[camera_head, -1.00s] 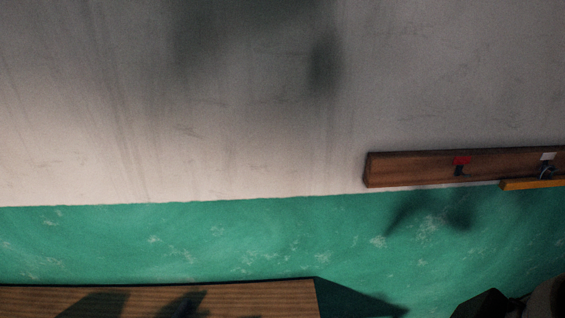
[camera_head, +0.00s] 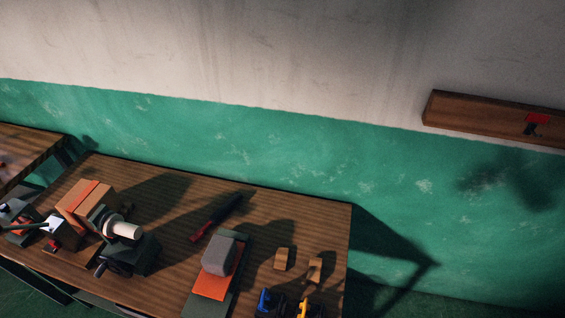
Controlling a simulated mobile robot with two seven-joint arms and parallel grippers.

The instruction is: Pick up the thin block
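Two small wooden blocks stand near the right end of the wooden table. The left wooden block (camera_head: 282,259) is squarish, and the right wooden block (camera_head: 315,269) looks narrower and slightly tilted. I cannot tell for sure which is the thin block. A grey block (camera_head: 219,255) sits on an orange slab (camera_head: 212,284) to their left. Neither of my grippers shows in the view.
On the wooden table (camera_head: 165,190) lie a dark red-handled tool (camera_head: 216,217), a dark machine with a white cylinder (camera_head: 122,230) and an orange-brown box (camera_head: 84,200). Blue (camera_head: 264,301) and yellow (camera_head: 302,309) items are cut off below. A wooden wall rail (camera_head: 480,117) hangs right.

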